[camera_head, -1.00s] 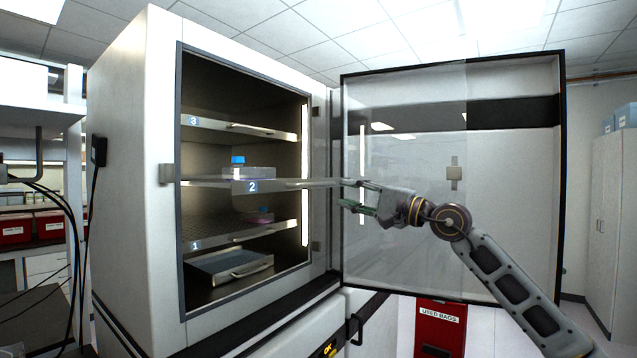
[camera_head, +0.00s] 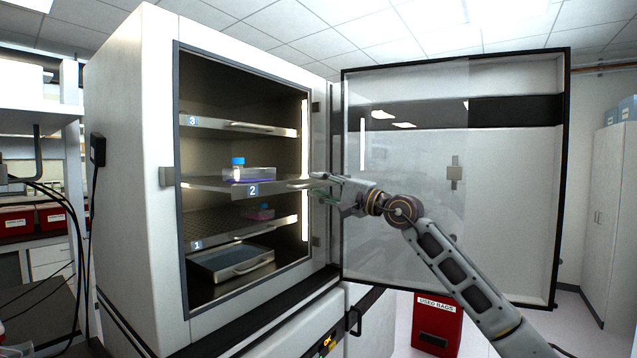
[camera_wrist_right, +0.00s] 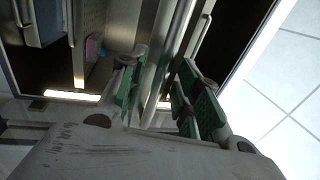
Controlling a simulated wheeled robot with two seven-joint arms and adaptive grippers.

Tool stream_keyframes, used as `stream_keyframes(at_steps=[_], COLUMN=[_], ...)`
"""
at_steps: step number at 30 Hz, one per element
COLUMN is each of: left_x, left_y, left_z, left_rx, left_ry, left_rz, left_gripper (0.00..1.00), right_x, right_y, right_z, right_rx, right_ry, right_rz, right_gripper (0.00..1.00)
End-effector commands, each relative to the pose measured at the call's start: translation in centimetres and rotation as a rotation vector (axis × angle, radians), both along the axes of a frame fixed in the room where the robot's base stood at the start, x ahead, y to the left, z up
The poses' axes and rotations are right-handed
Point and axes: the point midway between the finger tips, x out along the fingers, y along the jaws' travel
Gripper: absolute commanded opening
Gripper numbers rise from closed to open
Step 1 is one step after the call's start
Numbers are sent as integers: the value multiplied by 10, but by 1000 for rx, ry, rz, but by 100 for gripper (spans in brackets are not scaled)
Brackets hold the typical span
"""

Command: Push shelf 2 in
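Shelf 2 (camera_head: 213,184) is the middle shelf of the open cabinet, marked with a blue "2" label. Its front edge runs across the opening and its right end reaches the right door frame. It appears to stick out slightly. A clear flask with a blue cap (camera_head: 238,162) and purple liquid rests on it. My right gripper (camera_head: 321,188) is at the shelf's right front end, fingers apart. In the right wrist view its green-padded fingers (camera_wrist_right: 160,92) stand on either side of a metal edge, probably the shelf's front. Contact is unclear. My left gripper is out of view.
Shelf 3 (camera_head: 215,127) lies above and shelf 1 (camera_head: 205,240) below, both inside the cabinet. A metal tray (camera_head: 230,265) sits at the bottom. The glass-like inner door and outer door (camera_head: 510,200) stand open right, behind my arm. A red bin (camera_head: 437,325) stands below.

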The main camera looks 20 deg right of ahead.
Motion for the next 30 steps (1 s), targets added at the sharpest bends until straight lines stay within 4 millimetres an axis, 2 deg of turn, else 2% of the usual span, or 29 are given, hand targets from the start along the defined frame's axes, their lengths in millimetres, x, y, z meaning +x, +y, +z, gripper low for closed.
stream_keyframes(at_steps=[15, 23, 30], left_x=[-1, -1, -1], left_y=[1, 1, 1], left_z=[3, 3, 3], left_rx=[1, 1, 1], left_ry=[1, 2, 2], left_rz=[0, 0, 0], left_gripper=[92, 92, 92], right_x=[7, 7, 7], right_y=[6, 6, 6], right_z=[1, 1, 1], right_rx=[-1, -2, -2], right_ry=[0, 0, 1], right_rz=[0, 1, 1], right_gripper=[33, 1, 0])
